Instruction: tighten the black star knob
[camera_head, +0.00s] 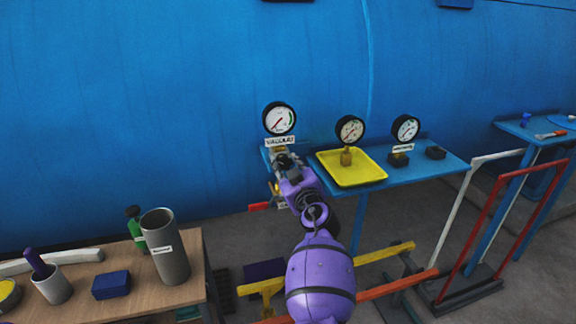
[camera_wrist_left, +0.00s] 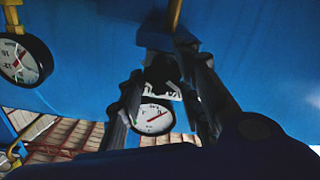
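My left gripper (camera_head: 284,162) reaches to the fittings just under the vacuum gauge (camera_head: 280,118), in front of the blue vessel wall. In the left wrist view its two fingers (camera_wrist_left: 164,88) stand apart, one on each side of a dark piece (camera_wrist_left: 160,72) that looks like the black star knob. I cannot tell whether the fingers touch it. The knob's shape is unclear in shadow, and the gripper hides it in the head view. The round white face of a gauge (camera_wrist_left: 152,117) shows between the fingers. My right gripper is not in view.
A blue shelf (camera_head: 430,171) right of the gripper carries a yellow tray (camera_head: 372,176) and two gauges on stands. A wooden table (camera_head: 190,262) at lower left holds a grey cylinder (camera_head: 168,262) and a blue box (camera_head: 111,285). Red and white rails (camera_head: 520,207) stand at right.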

